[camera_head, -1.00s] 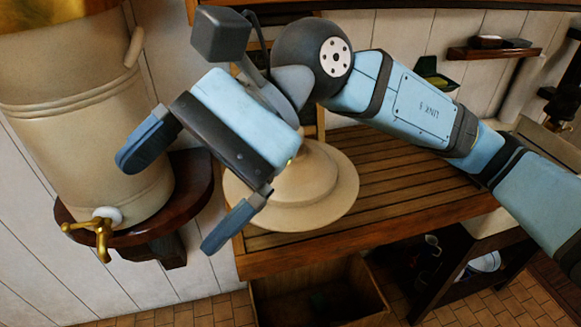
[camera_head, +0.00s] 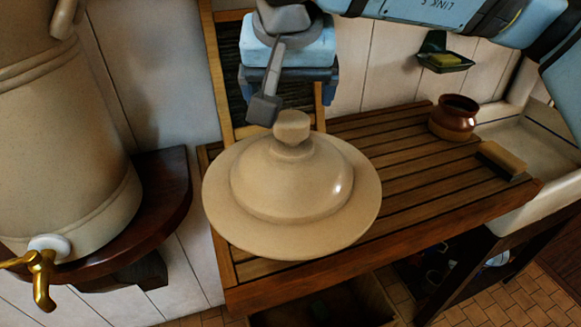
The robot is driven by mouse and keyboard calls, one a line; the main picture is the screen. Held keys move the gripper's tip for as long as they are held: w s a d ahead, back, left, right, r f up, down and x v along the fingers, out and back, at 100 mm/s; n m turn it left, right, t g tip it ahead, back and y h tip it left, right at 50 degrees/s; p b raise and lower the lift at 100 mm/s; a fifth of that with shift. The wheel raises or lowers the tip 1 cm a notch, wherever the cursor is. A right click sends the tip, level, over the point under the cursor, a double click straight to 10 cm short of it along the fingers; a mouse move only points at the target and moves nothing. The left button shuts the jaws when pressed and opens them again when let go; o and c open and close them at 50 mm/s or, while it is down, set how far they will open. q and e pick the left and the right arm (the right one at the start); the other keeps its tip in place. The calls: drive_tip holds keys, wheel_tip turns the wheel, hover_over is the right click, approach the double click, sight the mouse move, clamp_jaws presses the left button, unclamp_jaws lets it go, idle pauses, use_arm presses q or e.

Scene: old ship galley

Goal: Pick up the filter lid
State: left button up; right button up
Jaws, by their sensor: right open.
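The filter lid (camera_head: 290,185) is a round, beige, wide-brimmed lid with a knob on top. It lies knob up on the slatted wooden counter, near its left end. My right gripper (camera_head: 288,88) is open and empty, behind and above the lid's knob in the picture. A gap shows between gripper and lid. My left gripper is not in view.
The big beige filter urn (camera_head: 65,150) with a brass tap (camera_head: 40,275) stands on a dark wooden shelf (camera_head: 165,205) at left. A brown pot (camera_head: 453,117) and a brush-like block (camera_head: 502,160) stand on the counter's right. Bare slats (camera_head: 410,165) lie right of the lid.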

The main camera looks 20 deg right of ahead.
sight(292, 117)
drive_tip(key=x, duration=0.4)
drive_tip(key=shift+w+d+f, duration=0.1)
drive_tip(key=shift+w+f, duration=0.1)
drive_tip(key=shift+w, duration=0.2)
drive_tip(key=shift+f, duration=0.1)
drive_tip(key=shift+f+p, duration=0.2)
drive_tip(key=shift+p, duration=0.2)
drive_tip(key=x, duration=0.3)
drive_tip(key=p+x, duration=0.1)
drive_tip(key=shift+w+d+f, duration=0.25)
drive_tip(key=shift+w+d, duration=0.05)
drive_tip(key=shift+d, duration=0.05)
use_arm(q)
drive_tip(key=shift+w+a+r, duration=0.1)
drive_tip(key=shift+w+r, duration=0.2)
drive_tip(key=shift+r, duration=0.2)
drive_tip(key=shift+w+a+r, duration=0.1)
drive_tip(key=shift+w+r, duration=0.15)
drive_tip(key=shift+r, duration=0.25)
use_arm(e)
drive_tip(key=shift+a, duration=0.1)
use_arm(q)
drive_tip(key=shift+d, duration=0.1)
use_arm(e)
drive_tip(key=shift+r, duration=0.1)
clamp_jaws()
